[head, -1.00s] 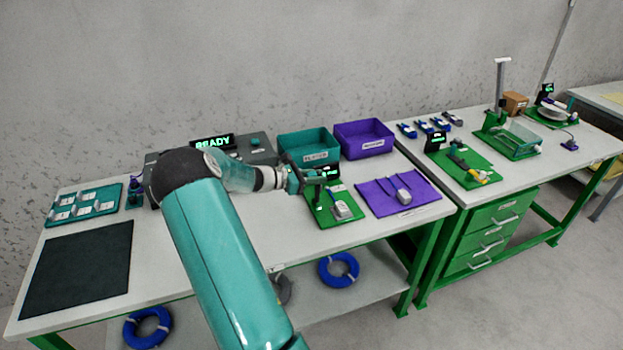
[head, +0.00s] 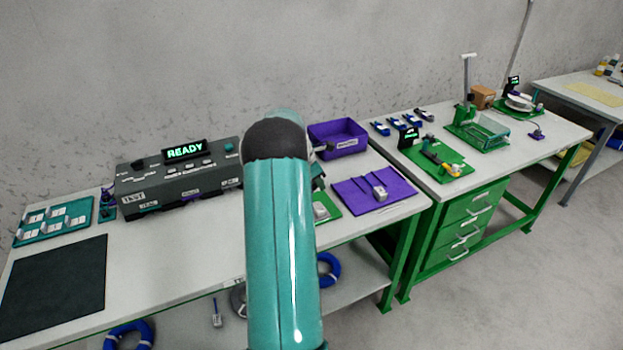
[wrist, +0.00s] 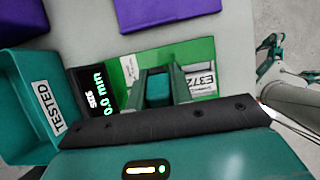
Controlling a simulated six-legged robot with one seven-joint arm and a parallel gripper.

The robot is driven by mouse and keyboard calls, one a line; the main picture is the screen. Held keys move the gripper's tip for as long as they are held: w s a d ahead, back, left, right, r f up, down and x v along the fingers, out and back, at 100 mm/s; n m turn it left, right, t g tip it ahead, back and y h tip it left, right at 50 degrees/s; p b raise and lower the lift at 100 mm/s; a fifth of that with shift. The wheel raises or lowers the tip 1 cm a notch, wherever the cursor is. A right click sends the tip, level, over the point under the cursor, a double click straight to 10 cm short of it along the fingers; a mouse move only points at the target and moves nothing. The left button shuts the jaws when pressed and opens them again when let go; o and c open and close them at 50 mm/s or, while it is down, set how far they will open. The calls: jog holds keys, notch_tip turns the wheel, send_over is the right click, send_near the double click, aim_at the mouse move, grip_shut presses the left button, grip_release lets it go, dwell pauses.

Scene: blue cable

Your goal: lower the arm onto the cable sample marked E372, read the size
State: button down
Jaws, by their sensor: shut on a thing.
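In the wrist view my gripper (wrist: 158,86) is shut on a small teal block (wrist: 158,90), which looks like part of the size gauge. Beside it, a white label reading E372 (wrist: 203,80) shows on the cable sample, partly covered by a finger. The cable itself is hard to make out. The black size display (wrist: 95,92) left of my gripper reads 0.0 mm. The green gauge base (wrist: 204,50) lies beneath. In the head view my arm hides my gripper and most of the gauge; a grey-white sample block (head: 320,210) shows at the arm's right edge.
A teal bin marked TESTED (wrist: 22,105) stands close left of the display. A purple mat (head: 352,197) with a grey block lies right of the gauge. A purple bin (head: 340,139) stands behind. A control box (head: 180,180) reads READY.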

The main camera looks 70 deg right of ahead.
aim_at(324, 200)
jog(key=shift+s+d+f+t+y, duration=0.35)
jog(key=shift+f+t+y, duration=0.15)
jog(key=shift+f, duration=0.1)
jog(key=shift+s+d+f+t+y, duration=0.2)
jog(key=shift+s+f+t+y, duration=0.1)
jog(key=shift+f+t+y, duration=0.25)
jog(key=shift+s+d+f+t+y, duration=0.1)
jog(key=shift+f+t+y, duration=0.25)
jog(key=shift+f, duration=0.15)
jog(key=shift+s+d+f+t+y, duration=0.1)
jog(key=shift+f+t+y, duration=0.2)
jog(key=shift+f, duration=0.85)
jog(key=c, duration=1.2)
grip_release()
jog(key=shift+w+f, duration=0.1)
jog(key=shift+c, duration=0.2)
jog(key=shift+r, duration=0.7)
notch_tip(324, 200, up, 13)
jog(key=shift+f, duration=0.15)
